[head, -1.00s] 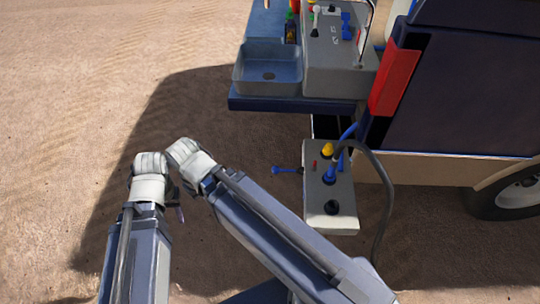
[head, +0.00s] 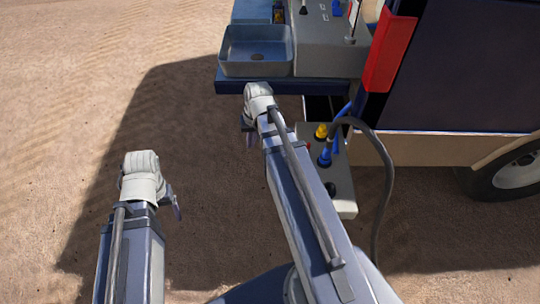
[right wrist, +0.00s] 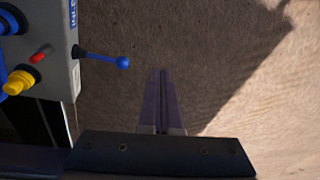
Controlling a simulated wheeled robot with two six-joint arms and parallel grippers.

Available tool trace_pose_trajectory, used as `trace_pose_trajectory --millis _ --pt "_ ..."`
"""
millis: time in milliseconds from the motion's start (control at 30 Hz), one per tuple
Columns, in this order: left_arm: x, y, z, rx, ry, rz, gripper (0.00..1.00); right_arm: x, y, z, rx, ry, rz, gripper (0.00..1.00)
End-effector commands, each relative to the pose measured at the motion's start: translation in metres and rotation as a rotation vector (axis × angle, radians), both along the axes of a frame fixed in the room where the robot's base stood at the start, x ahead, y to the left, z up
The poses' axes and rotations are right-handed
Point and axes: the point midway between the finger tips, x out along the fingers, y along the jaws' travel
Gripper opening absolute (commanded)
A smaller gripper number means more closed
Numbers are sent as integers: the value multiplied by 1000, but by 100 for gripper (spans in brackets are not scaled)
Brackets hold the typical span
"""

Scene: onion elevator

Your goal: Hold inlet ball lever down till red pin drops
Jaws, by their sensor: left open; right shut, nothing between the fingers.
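The blue inlet ball lever (right wrist: 105,59) sticks out from the side of a grey box (right wrist: 58,15) in the right wrist view, ending in a round ball. The red pin (right wrist: 41,53) stands on the box's top near it. In the head view my right arm hides the lever; the box (head: 343,196) is partly covered. My right gripper (right wrist: 161,73) is shut and empty, its fingertips beside the ball and apart from it in the picture. It also shows in the head view (head: 247,124). My left gripper (head: 177,206) is open and empty over the sand, far from the box.
A grey sink (head: 255,50) on a blue shelf (head: 243,87) is above my right gripper. The vehicle (head: 450,75) stands right. Sand at left is clear.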

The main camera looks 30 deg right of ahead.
Motion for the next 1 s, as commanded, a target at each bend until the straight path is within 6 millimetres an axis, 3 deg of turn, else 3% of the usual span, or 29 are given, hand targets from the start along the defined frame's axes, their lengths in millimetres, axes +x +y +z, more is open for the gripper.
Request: trace_pose_trajectory --millis 33,100,300,467,1000 --pt "0 0 -11 0 0 0 78 5 -27 -11 12 -19 -61 0" --pt "0 0 -17 0 0 0 78 8 -54 -15 26 -43 -125 0" --pt "0 0 -25 0 0 0 78 8 -100 -20 47 -85 -233 0" --pt "0 0 -26 0 0 0 78 8 -109 -20 51 -94 -254 0" --pt "0 0 -36 0 0 0 78 10 -108 -31 50 -93 -251 0"
